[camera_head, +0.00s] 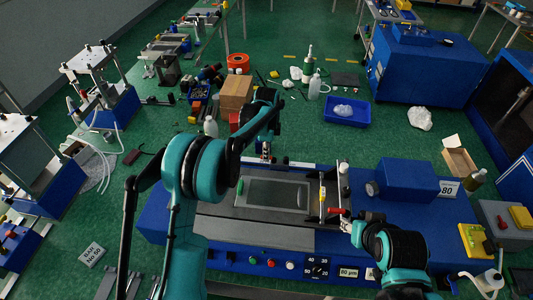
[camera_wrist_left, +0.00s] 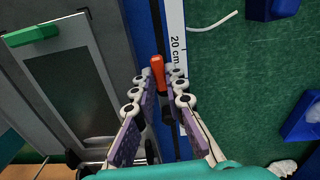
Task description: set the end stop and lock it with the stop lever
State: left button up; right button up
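The ruler (camera_wrist_left: 174,30) marked 20 cm runs along the bench's back edge. An orange-red lever handle (camera_wrist_left: 157,72), apparently the stop lever, stands beside it. My left gripper (camera_wrist_left: 159,88) is open, its purple-padded fingers on either side of the handle near the tips; I cannot tell whether they touch it. In the head view my left gripper (camera_head: 265,152) is at the bench's back edge, and the end stop cannot be made out clearly. My right gripper (camera_head: 345,222) is at the right, close to a red handle (camera_head: 336,210); its fingers are too small to read.
A dark plate (camera_head: 272,193) with a green handle (camera_head: 240,187) lies on the bench. A crossbar (camera_head: 322,197) with a white knob (camera_head: 344,168) stands to its right, then a blue housing (camera_head: 408,180). A dial and buttons line the front panel (camera_head: 255,261).

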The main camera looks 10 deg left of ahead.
pick_arm(q)
jog(key=o, duration=0.4)
jog(key=shift+o, duration=0.2)
jog(key=shift+r, duration=0.1)
notch_tip(320, 180, up, 12)
dwell(0.4)
